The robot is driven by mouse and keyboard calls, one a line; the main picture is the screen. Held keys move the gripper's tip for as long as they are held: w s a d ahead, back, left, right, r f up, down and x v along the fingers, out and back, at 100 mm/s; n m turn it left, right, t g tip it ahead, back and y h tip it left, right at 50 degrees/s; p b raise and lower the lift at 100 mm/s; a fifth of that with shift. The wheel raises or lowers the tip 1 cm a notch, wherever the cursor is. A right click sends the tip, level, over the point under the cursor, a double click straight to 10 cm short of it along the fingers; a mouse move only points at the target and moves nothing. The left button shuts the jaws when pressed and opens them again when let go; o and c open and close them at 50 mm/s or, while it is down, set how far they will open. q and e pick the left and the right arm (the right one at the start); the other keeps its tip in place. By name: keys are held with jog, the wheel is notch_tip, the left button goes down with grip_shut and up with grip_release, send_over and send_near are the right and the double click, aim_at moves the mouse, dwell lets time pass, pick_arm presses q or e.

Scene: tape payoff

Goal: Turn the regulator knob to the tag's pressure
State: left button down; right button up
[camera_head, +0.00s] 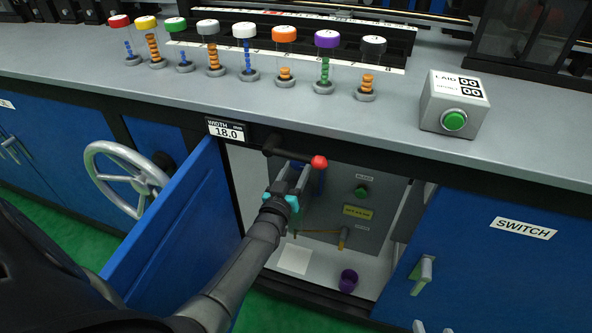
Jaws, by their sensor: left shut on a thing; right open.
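My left gripper (293,180) reaches into the open cabinet below the counter. It is shut on a small blue part (297,165), mostly hidden by its fingers; I cannot tell for sure that this is the regulator knob. Beside it stands a grey panel (378,235) with a green button (361,191) and a yellow label (357,212), its text too small to read. No pressure dial is readable.
The blue door (180,235) stands open left of my arm. A purple cup (348,281) sits on the cabinet floor. A display (228,131) reads 18.0. The SWITCH door (470,265) is closed.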

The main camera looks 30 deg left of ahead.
pick_arm(q)
jog(key=shift+n, duration=0.3)
pick_arm(e)
jog(key=shift+s+d, duration=0.1)
pick_arm(q)
jog(key=shift+n+p, duration=0.45)
jog(key=shift+n, duration=0.75)
jog(key=shift+d+n, duration=0.1)
jog(key=shift+n, duration=1.8)
pick_arm(e)
jog(key=shift+s+d+f+g+h, duration=0.1)
jog(key=shift+s+d+g+h, duration=0.2)
jog(key=shift+d+g, duration=0.25)
jog(key=shift+s+d+f+g+h, duration=0.1)
jog(key=shift+s+d+g+h, duration=0.15)
jog(key=shift+d+g, duration=0.3)
pick_arm(q)
jog(key=shift+c, duration=1.3)
grip_release()
